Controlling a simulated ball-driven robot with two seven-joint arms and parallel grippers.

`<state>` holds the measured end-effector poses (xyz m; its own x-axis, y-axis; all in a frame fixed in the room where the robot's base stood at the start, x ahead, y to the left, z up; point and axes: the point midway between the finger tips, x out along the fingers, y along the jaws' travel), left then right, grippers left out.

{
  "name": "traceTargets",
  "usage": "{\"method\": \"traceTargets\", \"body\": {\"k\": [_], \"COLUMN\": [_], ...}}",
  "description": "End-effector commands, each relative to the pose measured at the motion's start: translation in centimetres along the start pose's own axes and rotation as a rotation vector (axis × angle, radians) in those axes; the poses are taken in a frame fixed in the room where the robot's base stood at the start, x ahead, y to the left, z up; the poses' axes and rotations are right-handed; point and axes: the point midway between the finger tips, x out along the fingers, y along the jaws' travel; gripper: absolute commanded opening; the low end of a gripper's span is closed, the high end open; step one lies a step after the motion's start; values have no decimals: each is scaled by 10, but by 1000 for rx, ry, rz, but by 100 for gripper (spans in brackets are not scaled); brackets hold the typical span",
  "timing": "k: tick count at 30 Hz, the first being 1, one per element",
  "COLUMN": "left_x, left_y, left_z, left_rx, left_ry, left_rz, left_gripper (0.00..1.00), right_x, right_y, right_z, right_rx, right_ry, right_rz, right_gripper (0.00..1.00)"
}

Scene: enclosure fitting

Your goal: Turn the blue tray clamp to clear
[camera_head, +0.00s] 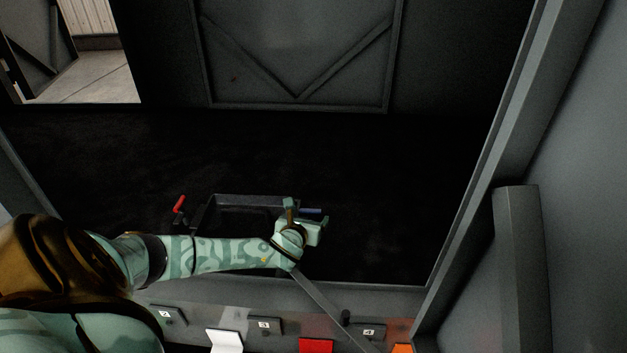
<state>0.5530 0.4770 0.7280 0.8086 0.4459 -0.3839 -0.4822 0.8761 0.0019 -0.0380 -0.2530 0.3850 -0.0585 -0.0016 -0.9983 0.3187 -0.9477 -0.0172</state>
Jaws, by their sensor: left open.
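The blue clamp handle (311,211) shows at the right end of the dark tray (250,198). It points to the right. My left gripper (308,213) is open, with one finger on the near side and one finger at the left of the handle in the picture. I cannot tell whether it touches the handle. The gripper and its wrist hide the clamp's base and the tray's right side. A red clamp handle (179,204) stands tilted at the tray's left end. My right gripper is out of view.
A front ledge (385,298) carries numbered dark plates (264,325), with white (225,341), red (316,346) and orange (402,348) pieces below. A grey bar (325,300) slants from near my wrist to the ledge. A grey wall (585,180) bounds the right. The dark floor beyond the tray looks clear.

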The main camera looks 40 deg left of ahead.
Motion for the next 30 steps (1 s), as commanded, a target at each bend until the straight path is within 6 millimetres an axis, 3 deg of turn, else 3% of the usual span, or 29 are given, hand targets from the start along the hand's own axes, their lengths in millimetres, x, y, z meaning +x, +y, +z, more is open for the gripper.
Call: {"method": "traceTargets", "body": {"k": [1,6,16,17,21,30], "left_x": [12,29,32,32,32,32], "left_y": [0,0,0,0,0,0], "left_z": [-5,-2,1,1,1,2], "left_rx": [0,0,-2,-2,-1,-11], "left_ry": [2,2,0,0,0,-1], "left_rz": [2,1,0,0,0,19], "left_gripper": [82,82,82,79,44,44], "right_x": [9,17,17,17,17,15], "right_y": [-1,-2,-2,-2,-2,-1], "right_z": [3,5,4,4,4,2], "right_rx": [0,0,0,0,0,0], "right_ry": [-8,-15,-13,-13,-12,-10], "right_rz": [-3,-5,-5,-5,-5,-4], "right_gripper": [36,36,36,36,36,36]}}
